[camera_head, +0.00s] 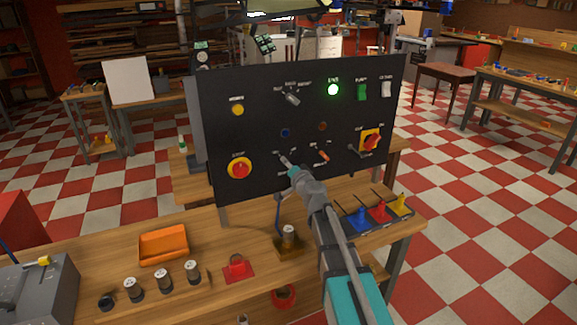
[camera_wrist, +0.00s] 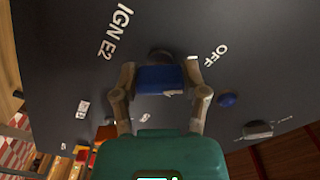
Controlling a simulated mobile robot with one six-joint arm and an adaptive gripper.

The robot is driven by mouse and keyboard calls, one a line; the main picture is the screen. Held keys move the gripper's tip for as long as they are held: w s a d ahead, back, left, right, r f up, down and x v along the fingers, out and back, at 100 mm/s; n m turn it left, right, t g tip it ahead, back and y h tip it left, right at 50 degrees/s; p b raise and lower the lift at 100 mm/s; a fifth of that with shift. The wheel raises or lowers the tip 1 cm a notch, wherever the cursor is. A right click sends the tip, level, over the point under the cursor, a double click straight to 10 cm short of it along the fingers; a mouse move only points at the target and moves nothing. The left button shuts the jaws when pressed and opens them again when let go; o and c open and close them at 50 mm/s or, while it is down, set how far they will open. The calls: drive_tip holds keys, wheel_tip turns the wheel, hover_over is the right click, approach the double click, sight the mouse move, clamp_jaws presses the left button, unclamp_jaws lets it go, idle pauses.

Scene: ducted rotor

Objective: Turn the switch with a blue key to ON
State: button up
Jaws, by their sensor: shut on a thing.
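The black control panel (camera_head: 260,110) stands upright on the wooden bench. My gripper (camera_head: 287,164) reaches its lower middle, and the switch there is mostly hidden behind it in the head view. In the wrist view my gripper (camera_wrist: 160,76) has one finger on each side of the blue key (camera_wrist: 158,80), shut on it. The key sits at a dark round switch on the panel face. The label "OFF" (camera_wrist: 216,56) is to its upper right and "IGN E2" (camera_wrist: 114,32) to its upper left. No ON mark is readable; the key's exact setting cannot be told.
An orange-handled switch (camera_head: 323,156) is just right of my gripper. A red stop button (camera_head: 239,169) and a red rotary switch (camera_head: 371,141) flank it farther out. Blue, red and yellow items (camera_head: 379,211) lie on the bench below.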

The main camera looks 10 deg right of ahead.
drive_tip(key=m, duration=0.7)
drive_tip(key=shift+m, duration=0.4)
drive_tip(key=m, duration=0.3)
drive_tip(key=shift+m, duration=2.3)
drive_tip(key=o, duration=1.2)
drive_tip(key=shift+c, duration=0.2)
drive_tip(key=shift+s, duration=0.1)
drive_tip(key=v, duration=1.1)
drive_tip(key=shift+s+d, duration=0.2)
drive_tip(key=shift+s, duration=0.15)
